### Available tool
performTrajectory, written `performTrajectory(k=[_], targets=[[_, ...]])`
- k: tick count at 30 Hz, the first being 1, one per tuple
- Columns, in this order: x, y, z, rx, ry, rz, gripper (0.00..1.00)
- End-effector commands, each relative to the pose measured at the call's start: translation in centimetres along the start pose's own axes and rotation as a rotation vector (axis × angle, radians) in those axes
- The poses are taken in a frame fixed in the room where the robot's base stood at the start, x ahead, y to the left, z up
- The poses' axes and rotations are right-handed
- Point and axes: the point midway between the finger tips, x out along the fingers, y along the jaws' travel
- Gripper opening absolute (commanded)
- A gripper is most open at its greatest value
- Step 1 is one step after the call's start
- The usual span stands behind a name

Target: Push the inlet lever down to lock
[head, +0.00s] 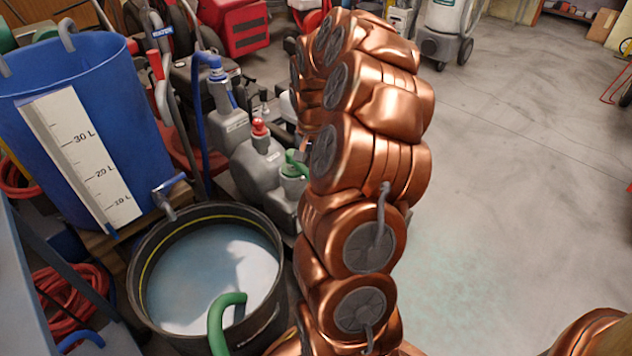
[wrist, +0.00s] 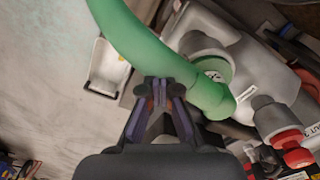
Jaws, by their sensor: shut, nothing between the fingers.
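A green curved tube (wrist: 135,45) crosses the wrist view from the top left and ends at a grey machine (wrist: 268,85). In the head view, a green fitting (head: 295,166) shows on the grey machine (head: 258,170), partly behind my arm, which hides my gripper there. I cannot clearly tell which part is the inlet lever.
A red knob (wrist: 292,150) stands at the wrist view's right; a red cap (head: 260,128) shows in the head view. A black tub (head: 140,290) of cloudy water and a blue tank (head: 75,110) stand at left. The floor (head: 500,190) at right is clear.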

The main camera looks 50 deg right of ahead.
Motion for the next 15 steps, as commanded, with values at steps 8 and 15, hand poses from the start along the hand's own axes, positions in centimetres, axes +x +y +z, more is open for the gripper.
performTrajectory(k=[8, 15], targets=[[0.04, 0.0, 0.01, 0.0, 0.0, 0.0, 0.0], [0.65, 0.03, 0.02, 0.0, -0.001, 0.001, 0.0]])
